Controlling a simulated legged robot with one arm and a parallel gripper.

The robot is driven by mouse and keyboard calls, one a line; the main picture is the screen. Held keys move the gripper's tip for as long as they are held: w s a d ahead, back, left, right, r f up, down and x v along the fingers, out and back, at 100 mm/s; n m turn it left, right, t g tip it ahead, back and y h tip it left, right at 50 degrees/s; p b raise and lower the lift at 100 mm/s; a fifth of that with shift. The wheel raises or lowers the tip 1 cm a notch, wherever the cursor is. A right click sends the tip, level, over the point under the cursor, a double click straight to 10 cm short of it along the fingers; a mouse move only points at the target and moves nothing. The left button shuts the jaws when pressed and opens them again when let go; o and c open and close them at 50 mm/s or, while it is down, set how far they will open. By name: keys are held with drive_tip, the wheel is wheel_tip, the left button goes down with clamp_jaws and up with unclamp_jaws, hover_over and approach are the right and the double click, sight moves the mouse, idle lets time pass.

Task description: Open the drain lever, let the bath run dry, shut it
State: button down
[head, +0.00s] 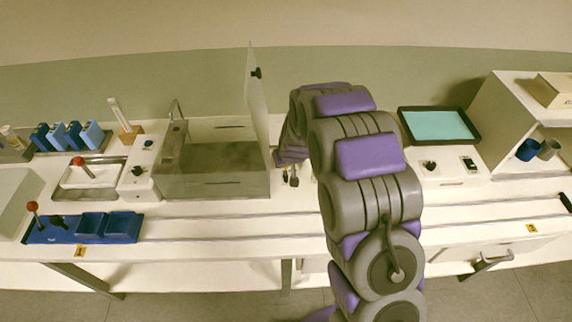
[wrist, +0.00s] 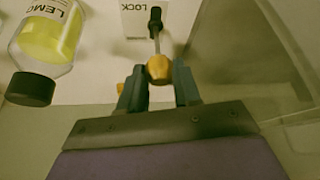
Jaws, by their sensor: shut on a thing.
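The bath is a clear-walled tank (head: 212,186) left of centre in the head view, with its clear lid (head: 256,105) standing upright. I cannot tell how much liquid is in it. My gripper (wrist: 158,84) is shut on a yellow knob (wrist: 160,69) in the wrist view. A thin metal rod with a black tip (wrist: 155,17) runs beyond the knob, near a white label reading LOCK (wrist: 133,27). The knob and rod look like the drain lever; its open or shut position is unclear. In the head view my arm hides the fingertips.
A bottle of yellow liquid with a black cap (wrist: 32,89) lies close left of my gripper in the wrist view. A clear wall (wrist: 235,60) rises close on the right.

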drive_tip(key=shift+s+f+t, duration=0.3)
drive_tip(key=shift+s+t, duration=0.5)
drive_tip(key=shift+s, duration=0.1)
drive_tip(key=shift+s+f, duration=0.3)
drive_tip(key=shift+s, duration=0.3)
drive_tip(key=shift+s+f, duration=0.25)
drive_tip(key=shift+s, duration=0.3)
drive_tip(key=shift+s+f, duration=0.1)
drive_tip(key=shift+s, duration=0.05)
drive_tip(key=c, duration=1.1)
unclamp_jaws()
drive_tip(key=shift+c, duration=0.2)
drive_tip(key=o, duration=0.4)
drive_tip(key=shift+a, duration=0.1)
drive_tip(key=shift+c, duration=0.2)
drive_tip(key=shift+w, duration=0.2)
drive_tip(key=shift+r, duration=0.3)
